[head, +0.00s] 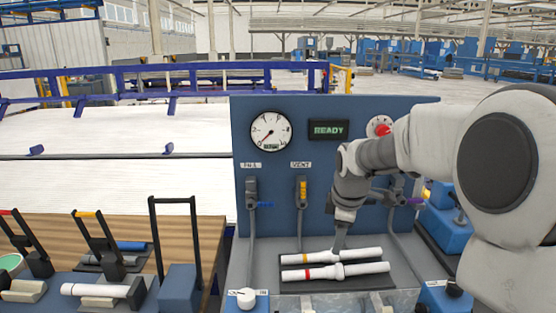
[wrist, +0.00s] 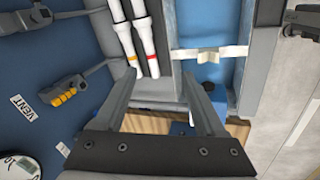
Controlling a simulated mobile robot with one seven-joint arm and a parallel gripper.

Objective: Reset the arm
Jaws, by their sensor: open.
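My gripper (head: 341,240) points down above the dark pipe rest on the front bench, with my arm reaching in from the right. In the wrist view my gripper (wrist: 159,74) has its two fingers spread apart and holds nothing. Two white pipes lie side by side on the rest: one with an orange-yellow band (head: 360,254) and one with a red band (head: 360,269). In the wrist view the yellow-banded pipe (wrist: 122,35) and the red-banded pipe (wrist: 145,38) lie beyond the fingers. Whether a fingertip touches a pipe cannot be told.
A blue panel (head: 335,190) behind has a pressure gauge (head: 270,131), a READY display (head: 329,130), a red knob (head: 383,128) and valve handles.

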